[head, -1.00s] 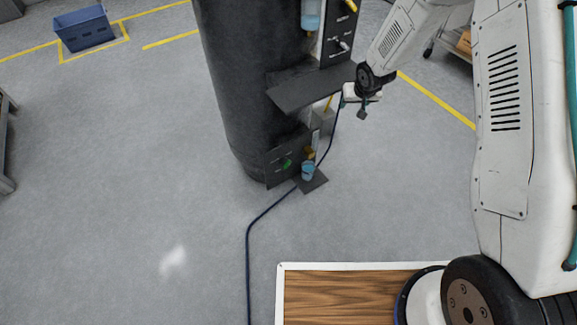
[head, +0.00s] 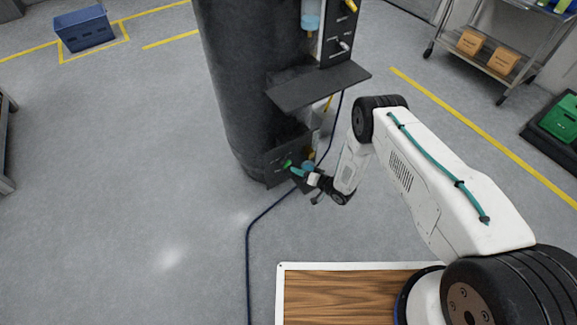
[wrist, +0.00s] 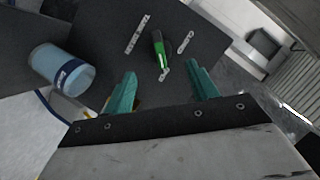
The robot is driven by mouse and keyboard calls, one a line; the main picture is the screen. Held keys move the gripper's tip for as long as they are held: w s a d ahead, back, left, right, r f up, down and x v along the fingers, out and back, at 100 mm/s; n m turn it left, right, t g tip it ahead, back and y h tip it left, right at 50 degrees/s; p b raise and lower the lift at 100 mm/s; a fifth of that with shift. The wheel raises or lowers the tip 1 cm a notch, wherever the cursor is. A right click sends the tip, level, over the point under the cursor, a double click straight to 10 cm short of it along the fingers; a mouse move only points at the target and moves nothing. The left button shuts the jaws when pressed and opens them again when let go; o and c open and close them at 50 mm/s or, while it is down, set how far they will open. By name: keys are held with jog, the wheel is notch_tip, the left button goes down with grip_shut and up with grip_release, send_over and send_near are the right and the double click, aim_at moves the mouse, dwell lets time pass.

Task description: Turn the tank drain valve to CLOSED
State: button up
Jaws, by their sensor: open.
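The tank drain valve's green handle (head: 287,163) is on the dark panel (head: 277,173) low on the black tank. My gripper (head: 298,172) is close in front of the panel, to the right of the handle in the head view. In the wrist view its teal fingers (wrist: 161,79) are spread apart and empty. The handle shows beyond the fingertips, between their lines; I cannot tell any contact.
A dark shelf (head: 318,86) juts out above the panel. A dark hose (head: 249,245) runs across the floor.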

aim_at(288, 165)
jog(key=x, duration=0.7)
jog(key=shift+w+a, duration=0.15)
jog(key=shift+a, duration=0.05)
jog(key=c, duration=1)
